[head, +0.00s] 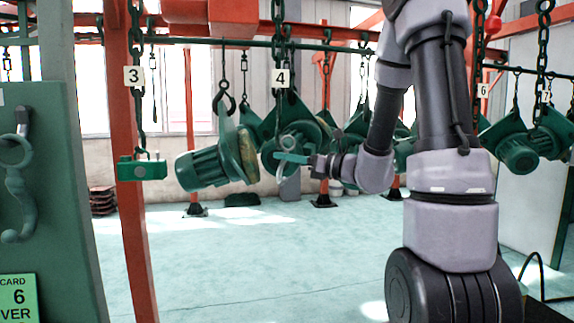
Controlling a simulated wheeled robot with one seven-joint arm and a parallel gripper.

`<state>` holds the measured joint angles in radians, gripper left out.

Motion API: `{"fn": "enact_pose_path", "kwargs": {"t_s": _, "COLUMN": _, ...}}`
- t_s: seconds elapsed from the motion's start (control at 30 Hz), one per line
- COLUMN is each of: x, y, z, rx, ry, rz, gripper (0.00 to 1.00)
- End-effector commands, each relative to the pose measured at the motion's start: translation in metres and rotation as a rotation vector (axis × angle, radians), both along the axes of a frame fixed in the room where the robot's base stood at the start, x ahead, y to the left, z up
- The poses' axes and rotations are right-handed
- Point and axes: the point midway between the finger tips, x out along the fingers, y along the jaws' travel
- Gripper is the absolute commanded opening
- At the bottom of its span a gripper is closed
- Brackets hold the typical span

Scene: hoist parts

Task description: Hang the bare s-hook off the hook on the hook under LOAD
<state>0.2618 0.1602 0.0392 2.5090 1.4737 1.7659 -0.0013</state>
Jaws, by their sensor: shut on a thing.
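My gripper (284,157) is in the middle of the head view, reaching left from my arm, with teal fingers. It is shut on a pale grey curved piece, which looks like the s-hook (287,179); part of it shows above the fingers and part below. The fingers hide its middle. It is in front of the green motor under tag 4, and I cannot tell whether it touches anything there. A grey-green hook piece (16,198) hangs from a dark peg on the green panel at the left. No LOAD label can be read in this view.
A green motor (205,167) hangs from a dark hook left of my gripper. A green block (141,169) hangs on a chain under tag 3 (133,76). Tag 4 (281,79) is above my gripper. More motors (517,150) hang at the right. The floor (270,255) below is clear.

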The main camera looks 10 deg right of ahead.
Motion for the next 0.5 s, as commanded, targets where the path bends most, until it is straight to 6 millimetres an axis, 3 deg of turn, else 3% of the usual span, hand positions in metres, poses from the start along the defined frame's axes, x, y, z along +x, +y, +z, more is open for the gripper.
{"fn": "enact_pose_path", "kwargs": {"t_s": 0.5, "x": 0.023, "y": 0.0, "z": -0.002, "rx": 0.0, "ry": 0.033, "rz": 0.007, "gripper": 0.0}}
